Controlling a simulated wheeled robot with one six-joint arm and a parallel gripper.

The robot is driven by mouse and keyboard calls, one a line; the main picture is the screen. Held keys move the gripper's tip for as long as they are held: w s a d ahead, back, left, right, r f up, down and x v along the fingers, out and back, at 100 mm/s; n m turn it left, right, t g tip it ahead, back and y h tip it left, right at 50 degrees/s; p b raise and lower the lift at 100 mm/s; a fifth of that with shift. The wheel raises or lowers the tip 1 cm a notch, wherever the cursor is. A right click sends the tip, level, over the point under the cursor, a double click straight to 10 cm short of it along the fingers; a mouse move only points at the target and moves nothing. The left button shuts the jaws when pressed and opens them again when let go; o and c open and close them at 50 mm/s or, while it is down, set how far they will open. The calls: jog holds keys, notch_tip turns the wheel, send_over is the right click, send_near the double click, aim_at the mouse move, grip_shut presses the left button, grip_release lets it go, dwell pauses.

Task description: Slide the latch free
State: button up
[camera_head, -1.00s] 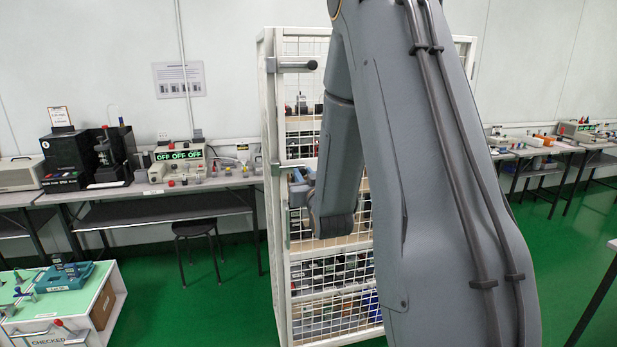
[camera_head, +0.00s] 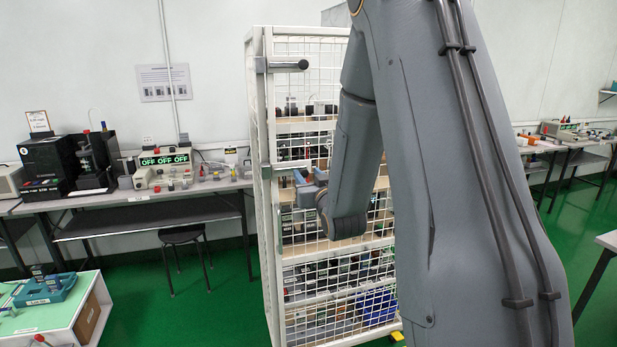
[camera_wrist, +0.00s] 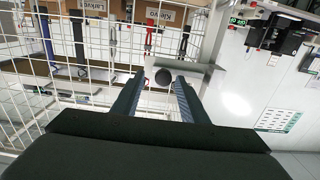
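A white mesh cage (camera_head: 257,130) stands ahead with a tall door post on its left. A grey bar with a dark round end (camera_head: 285,65) sticks out rightward near its top. A second grey bar (camera_head: 291,164) crosses at mid height. My gripper (camera_head: 299,182) is just below that second bar, partly hidden by my arm. In the wrist view, which looks upside down, a grey bar with a round knob (camera_wrist: 163,77) appears between the tips of my open gripper (camera_wrist: 159,78). Whether the knob is within the fingers or beyond them, I cannot tell.
Shelves inside the cage hold several boxes and tools behind the mesh. A bench (camera_head: 130,212) with instruments stands along the left wall, with a black stool (camera_head: 182,236) by it. A low table (camera_head: 60,315) is at lower left. Green floor is free between them.

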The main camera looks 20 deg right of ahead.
jog(key=s+b, duration=0.2)
jog(key=s, duration=0.5)
jog(key=shift+s+a, duration=0.35)
jog(key=shift+a, duration=0.1)
jog(key=s+a+f+g+y, duration=0.1)
jog(key=s+a+f+g, duration=0.25)
jog(key=f, duration=0.25)
jog(key=s+a+f+g, duration=0.3)
jog(key=s+f+g, duration=0.15)
jog(key=f, duration=0.25)
jog(key=s+a+f+g, duration=0.1)
jog(key=s+a+g, duration=0.1)
jog(key=s, duration=0.3)
jog(key=s+a+f+n+g, duration=0.1)
jog(key=s+a+g, duration=0.1)
jog(key=s+g, duration=0.2)
jog(key=s+a+g+y, duration=0.1)
jog(key=s+a+g, duration=0.1)
jog(key=s, duration=0.5)
jog(key=shift+a+f+g, duration=0.25)
jog(key=shift+f+g, duration=0.15)
jog(key=shift+g, duration=0.1)
jog(key=shift+c, duration=0.5)
